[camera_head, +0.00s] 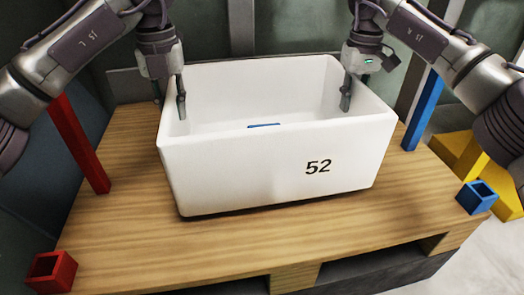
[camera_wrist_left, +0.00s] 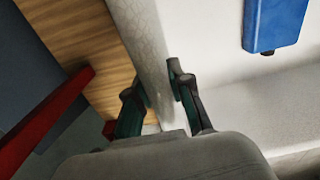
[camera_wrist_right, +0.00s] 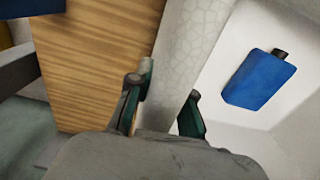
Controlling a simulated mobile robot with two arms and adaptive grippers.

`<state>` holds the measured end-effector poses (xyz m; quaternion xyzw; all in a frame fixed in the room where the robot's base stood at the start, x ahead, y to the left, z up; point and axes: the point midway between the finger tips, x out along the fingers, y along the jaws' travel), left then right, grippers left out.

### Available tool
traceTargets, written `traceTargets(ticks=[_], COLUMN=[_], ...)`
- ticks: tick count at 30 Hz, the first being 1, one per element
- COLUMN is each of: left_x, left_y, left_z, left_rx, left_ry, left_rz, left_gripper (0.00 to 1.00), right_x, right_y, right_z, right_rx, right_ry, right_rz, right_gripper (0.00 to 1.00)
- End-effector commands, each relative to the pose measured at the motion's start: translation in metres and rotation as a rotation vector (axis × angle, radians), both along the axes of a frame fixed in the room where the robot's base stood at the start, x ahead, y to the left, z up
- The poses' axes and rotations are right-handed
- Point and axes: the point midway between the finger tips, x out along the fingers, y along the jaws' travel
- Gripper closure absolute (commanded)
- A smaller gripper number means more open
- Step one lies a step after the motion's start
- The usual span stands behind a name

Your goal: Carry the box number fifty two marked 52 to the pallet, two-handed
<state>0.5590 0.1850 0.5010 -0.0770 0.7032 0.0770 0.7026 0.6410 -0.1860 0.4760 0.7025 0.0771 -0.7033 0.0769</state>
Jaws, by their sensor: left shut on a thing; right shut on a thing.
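The white box marked 52 (camera_head: 270,165) is over the wooden pallet (camera_head: 120,240) in the head view, upright and open at the top. I cannot tell whether its underside touches the boards. A blue object (camera_wrist_right: 260,80) with a dark cap lies inside it; only its top edge shows in the head view. My left gripper (camera_head: 172,95) is shut on the box's left wall (camera_wrist_left: 145,50). My right gripper (camera_head: 348,90) is shut on its right wall (camera_wrist_right: 190,50). One finger of each is inside the box.
A blue post (camera_head: 424,110) and a short blue socket (camera_head: 477,197) are at the right. Yellow structure (camera_head: 465,155) lies beyond the right edge. Bare boards show in front.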

Motion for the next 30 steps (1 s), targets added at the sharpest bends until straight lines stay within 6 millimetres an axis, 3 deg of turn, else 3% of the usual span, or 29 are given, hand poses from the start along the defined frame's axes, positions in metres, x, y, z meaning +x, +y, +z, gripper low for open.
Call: traceTargets(ticks=[2,3,8,16,20,30], left_x=[0.000,0.000,0.000,0.000,0.001,0.001], left_y=[0.001,0.001,0.001,0.000,0.000,0.000], left_z=[-0.010,-0.010,-0.007,-0.007,0.003,0.072], left_rx=[0.001,0.001,0.001,0.000,0.001,0.003], left_ry=[0.000,0.000,0.000,0.000,-0.003,-0.004], left_rz=[0.001,0.001,0.001,0.000,0.001,0.003], left_gripper=[1.00,0.78,0.54,0.54,0.54,0.54], right_x=[0.000,0.000,0.000,0.000,0.000,0.000], right_y=[-0.001,-0.001,-0.001,0.000,0.000,0.000], right_z=[-0.010,-0.010,-0.007,-0.007,-0.007,-0.007], right_rx=[-0.001,-0.001,-0.001,0.000,0.000,0.000], right_ry=[-0.001,0.000,0.000,0.000,0.000,0.000], right_rz=[-0.002,-0.002,-0.001,0.000,0.000,0.000], right_gripper=[1.00,0.78,0.55,0.55,0.55,0.55])
